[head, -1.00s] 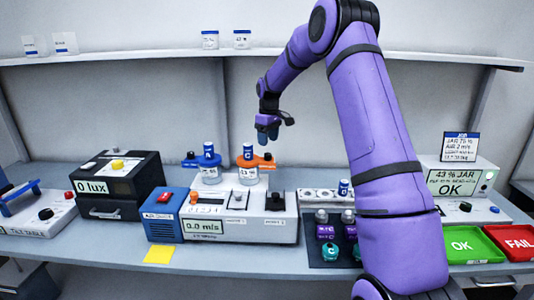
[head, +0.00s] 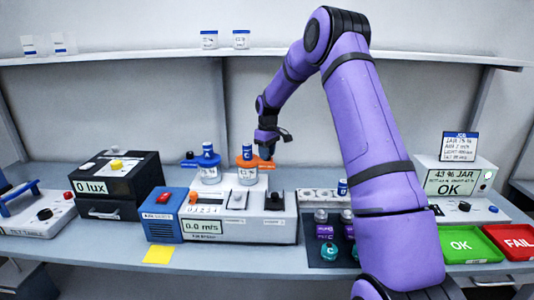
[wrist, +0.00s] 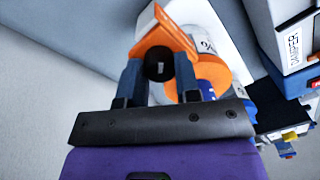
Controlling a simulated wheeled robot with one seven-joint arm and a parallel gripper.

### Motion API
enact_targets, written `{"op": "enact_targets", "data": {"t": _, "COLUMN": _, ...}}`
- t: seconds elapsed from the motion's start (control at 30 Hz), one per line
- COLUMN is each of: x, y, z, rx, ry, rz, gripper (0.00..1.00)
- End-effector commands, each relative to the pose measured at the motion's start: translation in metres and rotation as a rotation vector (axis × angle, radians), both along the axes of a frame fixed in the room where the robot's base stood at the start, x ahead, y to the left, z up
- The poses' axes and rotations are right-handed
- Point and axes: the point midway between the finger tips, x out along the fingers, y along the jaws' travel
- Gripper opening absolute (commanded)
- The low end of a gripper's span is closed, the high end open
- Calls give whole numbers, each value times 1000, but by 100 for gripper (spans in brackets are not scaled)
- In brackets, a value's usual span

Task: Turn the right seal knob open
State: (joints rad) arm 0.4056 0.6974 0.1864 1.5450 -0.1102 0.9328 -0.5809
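Two jars stand on the grey box with the 0.0 m/s display: one with a blue collar (head: 207,161), one with an orange collar (head: 247,162) to its right. The right seal knob, an orange piece (wrist: 160,38) with a round black end (wrist: 158,66), shows in the wrist view at the orange collar (wrist: 213,74). My gripper (head: 266,153) is just at the right side of the orange collar. In the wrist view my gripper (wrist: 160,70) has its fingers apart, one on each side of the black end. Contact cannot be made out.
The grey box (head: 205,227) has switches and a black block (head: 274,201) on top. A dark rack (head: 318,253) with small bottles stands to its right, and a 0 lux box (head: 125,165) to its left. Green (head: 463,244) and red (head: 512,241) trays are far right. A shelf (head: 150,58) runs above.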

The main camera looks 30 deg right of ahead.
Motion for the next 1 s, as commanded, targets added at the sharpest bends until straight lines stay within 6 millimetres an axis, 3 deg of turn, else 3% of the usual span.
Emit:
{"op": "enact_targets", "data": {"t": 0.47, "x": 0, "y": 0, "z": 0, "rx": -1, "ry": 2, "rz": -99, "gripper": 7}}
{"op": "enact_targets", "data": {"t": 1.0, "x": -1, "y": 0, "z": 0, "rx": -1, "ry": 1, "rz": -573, "gripper": 7}}
